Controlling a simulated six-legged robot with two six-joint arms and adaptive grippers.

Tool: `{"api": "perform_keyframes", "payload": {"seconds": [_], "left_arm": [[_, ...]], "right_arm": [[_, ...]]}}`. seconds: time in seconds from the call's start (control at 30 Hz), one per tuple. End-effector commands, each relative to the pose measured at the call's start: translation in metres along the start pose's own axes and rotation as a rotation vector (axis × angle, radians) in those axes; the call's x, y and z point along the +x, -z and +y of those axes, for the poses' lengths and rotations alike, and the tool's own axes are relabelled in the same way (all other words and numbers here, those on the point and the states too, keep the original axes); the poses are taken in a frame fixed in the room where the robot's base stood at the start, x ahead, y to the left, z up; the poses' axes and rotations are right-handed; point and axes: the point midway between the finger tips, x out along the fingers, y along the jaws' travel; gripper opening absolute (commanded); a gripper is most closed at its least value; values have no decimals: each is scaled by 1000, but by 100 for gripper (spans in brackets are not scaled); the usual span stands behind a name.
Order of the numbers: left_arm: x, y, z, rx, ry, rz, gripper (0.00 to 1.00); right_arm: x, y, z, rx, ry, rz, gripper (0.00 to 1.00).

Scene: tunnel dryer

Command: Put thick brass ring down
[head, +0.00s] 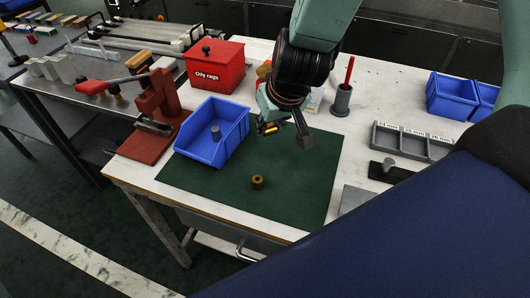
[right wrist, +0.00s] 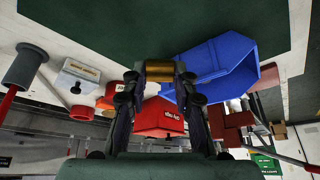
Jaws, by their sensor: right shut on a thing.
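My right gripper (head: 276,128) hangs above the dark green mat (head: 200,183) on the white bench. It is shut on a brass ring (right wrist: 160,71), held crosswise between the two fingertips in the right wrist view. The ring shows small and partly covered by the gripper in the head view (head: 269,129). A second brass ring (head: 258,182) stands upright on the mat, nearer the front and apart from the gripper. My left gripper is in neither view.
A blue bin (head: 228,149) with a grey peg (head: 216,133) stands at the mat's left. A grey labelled tray (head: 429,149) lies right. The front mat is mostly clear.

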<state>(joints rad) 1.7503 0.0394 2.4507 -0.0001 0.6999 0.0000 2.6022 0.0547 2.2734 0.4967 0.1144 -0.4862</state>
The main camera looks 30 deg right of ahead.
Motion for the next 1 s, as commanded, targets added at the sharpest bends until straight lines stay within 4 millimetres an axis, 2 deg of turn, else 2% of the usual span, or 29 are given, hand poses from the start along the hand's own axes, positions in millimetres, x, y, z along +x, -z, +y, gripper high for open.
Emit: {"api": "perform_keyframes", "payload": {"seconds": [0.03,0.3,0.57,0.83,1.0], "left_arm": [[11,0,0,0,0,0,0],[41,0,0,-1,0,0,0],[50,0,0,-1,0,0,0],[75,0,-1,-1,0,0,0],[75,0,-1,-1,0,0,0]], "right_arm": [[11,-5,0,0,0,-1,0],[41,-17,0,0,-1,0,0],[52,-20,-1,0,-1,1,0],[78,-32,-1,-2,-1,0,0],[79,-32,-1,-1,-1,1,0]]}}
